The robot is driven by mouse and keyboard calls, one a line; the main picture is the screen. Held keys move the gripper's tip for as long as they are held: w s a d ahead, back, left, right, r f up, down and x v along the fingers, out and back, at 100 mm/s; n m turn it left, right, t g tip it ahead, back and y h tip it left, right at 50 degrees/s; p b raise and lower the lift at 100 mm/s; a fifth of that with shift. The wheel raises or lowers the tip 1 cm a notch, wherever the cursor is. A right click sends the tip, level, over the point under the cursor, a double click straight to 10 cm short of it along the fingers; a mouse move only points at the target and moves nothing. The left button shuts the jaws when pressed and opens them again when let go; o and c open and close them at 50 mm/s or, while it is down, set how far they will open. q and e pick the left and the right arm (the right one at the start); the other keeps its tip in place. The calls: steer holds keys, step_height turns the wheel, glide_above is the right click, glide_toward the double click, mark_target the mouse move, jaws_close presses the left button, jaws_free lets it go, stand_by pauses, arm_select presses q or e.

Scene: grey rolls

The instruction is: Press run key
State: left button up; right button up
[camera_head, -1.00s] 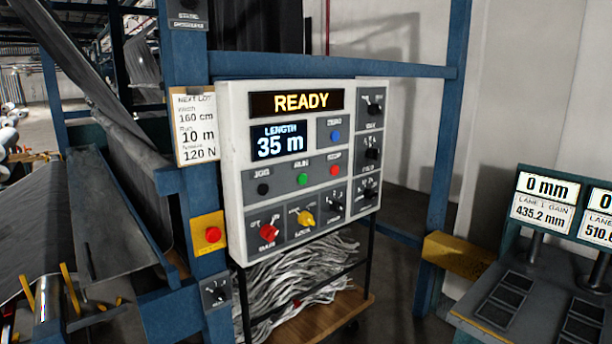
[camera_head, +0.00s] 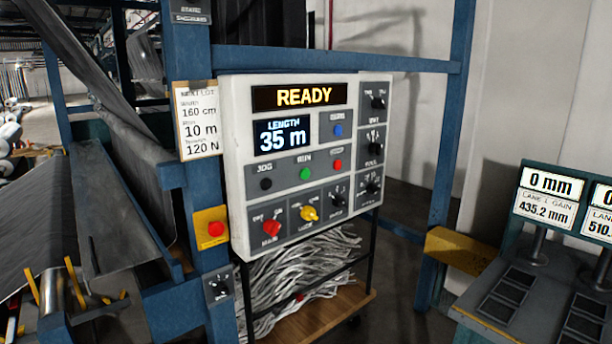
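The run key is a small green round button (camera_head: 305,174) under the label RUN on the white control panel (camera_head: 233,130). A black JOG button (camera_head: 265,184) is to its left and a red STOP button (camera_head: 337,165) to its right. The panel's upper display (camera_head: 298,96) reads READY. The length display (camera_head: 282,135) reads 35 m. Neither of my grippers shows in the head view.
A blue frame post (camera_head: 187,60) with a red button on a yellow plate (camera_head: 213,228) stands left of the panel. Selector knobs surround the keys. A wooden-shelved cart (camera_head: 335,308) stands below. A console (camera_head: 520,285) stands at right.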

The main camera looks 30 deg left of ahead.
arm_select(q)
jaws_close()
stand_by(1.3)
